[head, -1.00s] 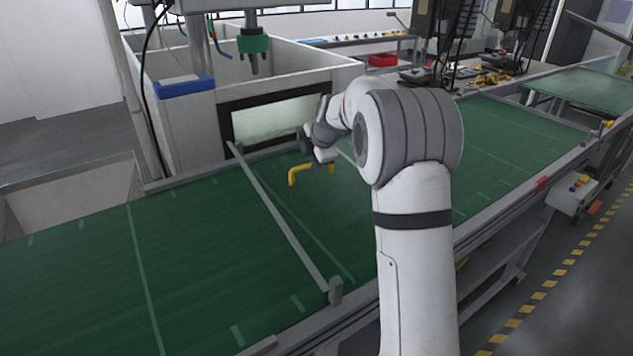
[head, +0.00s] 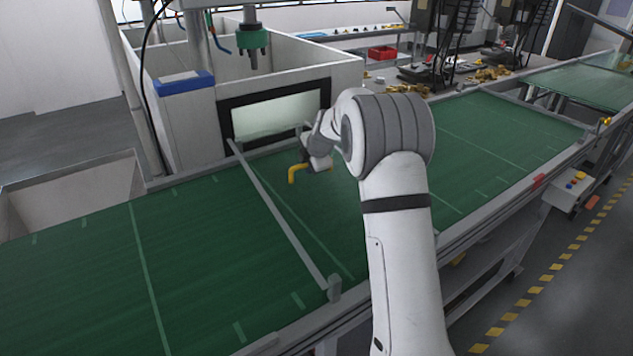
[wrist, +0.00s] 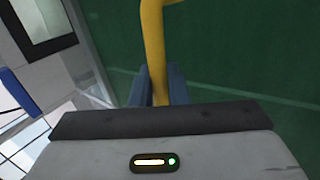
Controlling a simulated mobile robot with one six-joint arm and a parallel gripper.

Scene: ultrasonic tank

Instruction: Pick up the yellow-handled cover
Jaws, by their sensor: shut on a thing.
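The yellow handle (head: 295,174) of the cover shows in the head view over the green belt, just in front of the white tank housing. My gripper (head: 318,166) is at this handle, with its wrist hiding part of it. In the wrist view the yellow bar (wrist: 153,45) runs down between the two dark fingers of my gripper (wrist: 159,88), which are shut on it. The cover's body below the handle cannot be made out clearly, and I cannot tell whether it is clear of the belt.
The green belt (head: 90,260) has a grey rail (head: 275,212) crossing it left of the handle. The white tank housing (head: 185,125) with a framed window (head: 275,116) stands behind. A blue box (head: 184,83) sits on its left corner. Belt to the left is clear.

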